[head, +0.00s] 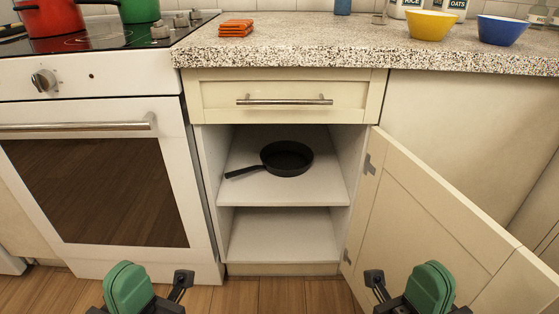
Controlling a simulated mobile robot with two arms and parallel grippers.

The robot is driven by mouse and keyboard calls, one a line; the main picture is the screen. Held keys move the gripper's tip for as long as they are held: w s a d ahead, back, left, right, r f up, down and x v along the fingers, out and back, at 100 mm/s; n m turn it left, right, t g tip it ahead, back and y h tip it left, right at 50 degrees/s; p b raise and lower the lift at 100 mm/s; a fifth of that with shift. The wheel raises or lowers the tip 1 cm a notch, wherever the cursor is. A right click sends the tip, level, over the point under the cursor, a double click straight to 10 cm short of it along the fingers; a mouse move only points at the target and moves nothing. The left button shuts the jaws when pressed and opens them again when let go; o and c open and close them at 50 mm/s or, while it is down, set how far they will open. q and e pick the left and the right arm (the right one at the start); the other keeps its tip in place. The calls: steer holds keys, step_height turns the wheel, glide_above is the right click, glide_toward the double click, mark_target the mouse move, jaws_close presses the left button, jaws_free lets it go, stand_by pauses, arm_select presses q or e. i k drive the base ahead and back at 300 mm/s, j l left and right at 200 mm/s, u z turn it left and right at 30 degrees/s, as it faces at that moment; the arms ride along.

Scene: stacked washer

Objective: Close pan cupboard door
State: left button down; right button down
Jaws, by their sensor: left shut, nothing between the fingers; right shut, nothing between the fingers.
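The pan cupboard door (435,225) is cream, hinged on the right side of the cupboard, and stands wide open toward me and to the right. Inside the open cupboard, a black pan (287,158) rests on the upper shelf (285,190), its handle pointing left. The lower shelf (283,235) is empty. My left gripper (181,284) is low in front of the oven and the cupboard's left side, shut and empty. My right gripper (374,284) is low, near the door's hinge side in the picture, shut and empty. I cannot tell whether it touches the door.
A drawer with a bar handle (284,100) sits shut above the cupboard. A white oven (95,180) stands at left. The speckled counter (330,45) holds orange cloths (236,28), a yellow bowl (431,25) and a blue bowl (502,30). Wooden floor (280,294) before the cupboard is clear.

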mark_target(406, 215)
steer(key=k+l, duration=0.15)
steer(key=l, duration=0.2)
steer(key=k+l, duration=0.2)
steer(key=l, duration=0.15)
steer(key=k+l, duration=0.15)
steer(key=l, duration=0.2)
steer(key=z, duration=0.05)
